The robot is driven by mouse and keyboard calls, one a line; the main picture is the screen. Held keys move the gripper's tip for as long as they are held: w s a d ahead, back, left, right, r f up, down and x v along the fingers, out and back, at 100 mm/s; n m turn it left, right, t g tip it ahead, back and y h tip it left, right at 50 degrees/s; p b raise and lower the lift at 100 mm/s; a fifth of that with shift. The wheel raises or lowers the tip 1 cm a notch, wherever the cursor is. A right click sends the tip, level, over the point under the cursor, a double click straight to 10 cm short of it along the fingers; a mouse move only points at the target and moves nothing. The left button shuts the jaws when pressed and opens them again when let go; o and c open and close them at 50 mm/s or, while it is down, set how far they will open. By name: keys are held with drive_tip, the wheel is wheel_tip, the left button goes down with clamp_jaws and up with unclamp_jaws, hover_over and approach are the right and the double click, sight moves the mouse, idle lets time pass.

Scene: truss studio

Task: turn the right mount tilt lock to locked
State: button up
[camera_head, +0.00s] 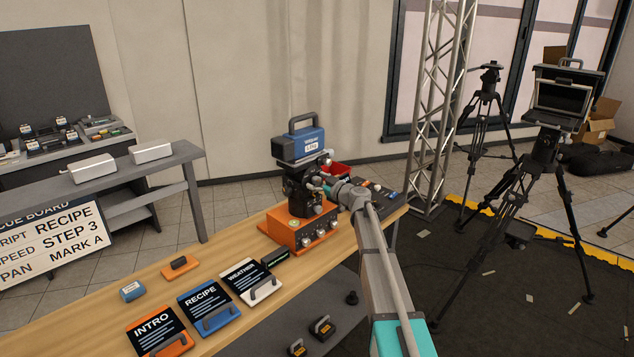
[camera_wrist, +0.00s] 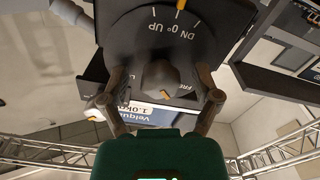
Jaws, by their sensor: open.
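A camera mount stands on an orange base box (camera_head: 301,229) on the wooden bench, with a blue handled block (camera_head: 298,146) on top. In the wrist view its black tilt plate (camera_wrist: 140,28) reads "DN 0° UP", with an orange mark near the 0°. Below that scale is a dark knob (camera_wrist: 160,78), with partly hidden lettering on both sides. Which way the knob points is unclear. My gripper (camera_wrist: 157,95) is open, with one finger on each side of the knob; contact cannot be told. In the head view my gripper (camera_head: 338,190) is at the mount's right side.
Script cards, including the blue "RECIPE" card (camera_head: 208,306), lie along the front of the bench. A truss tower (camera_head: 436,110) and tripods (camera_head: 541,150) stand to the right. A cue board (camera_head: 50,238) is at left.

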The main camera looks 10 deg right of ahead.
clamp_jaws()
drive_tip(key=shift+m, duration=0.3)
drive_tip(key=m, duration=0.8)
drive_tip(key=shift+m, duration=0.4)
drive_tip(key=m, duration=0.4)
drive_tip(key=shift+m, duration=2.4)
